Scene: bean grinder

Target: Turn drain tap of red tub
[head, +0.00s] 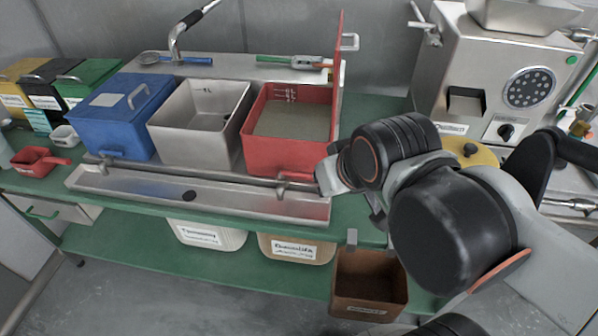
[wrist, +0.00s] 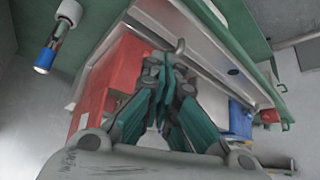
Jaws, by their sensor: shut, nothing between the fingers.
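The red tub (head: 265,153) stands at the right of a row of tubs in the head view, its red lid (head: 337,85) raised and greyish content inside. Low on its front, a small grey tap fitting (head: 282,187) sits by the pipe above the trough. In the wrist view the red tub (wrist: 120,68) is at left, turned round. My gripper (wrist: 170,75) is shut and empty, its teal-padded fingers pointing at the tub's front and trough. The fingers cover part of that area; whether they touch the tap cannot be told.
A steel tub (head: 190,145) and a blue lidded tub (head: 115,130) stand to the left. The steel trough (head: 140,184) runs in front. A grinder (head: 475,60) stands at right, and a brown bin (head: 365,285) is below the bench edge.

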